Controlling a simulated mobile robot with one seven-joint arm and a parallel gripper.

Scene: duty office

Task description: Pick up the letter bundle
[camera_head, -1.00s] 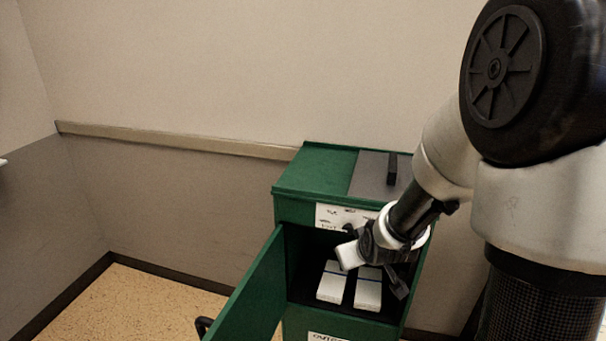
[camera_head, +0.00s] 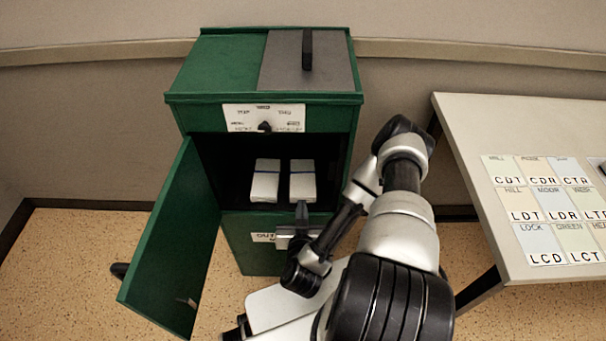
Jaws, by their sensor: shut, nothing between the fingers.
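Two white letter bundles, a left one (camera_head: 265,187) and a right one (camera_head: 303,188), lie side by side inside the open upper compartment of the green cabinet (camera_head: 190,108). Each has a dark band across it. Which of them is the task's bundle, I cannot tell. My gripper (camera_head: 301,212) is in front of the compartment's lower edge, just below the right bundle in the picture. It is shut and empty. Whether it touches the bundle or the cabinet cannot be made out.
The cabinet's green door (camera_head: 172,245) stands open to the left. A labelled plate with a dark knob (camera_head: 264,127) is above the opening. A pale table (camera_head: 465,125) with several lettered cards (camera_head: 548,203) stands at the right. Speckled floor is clear at the left.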

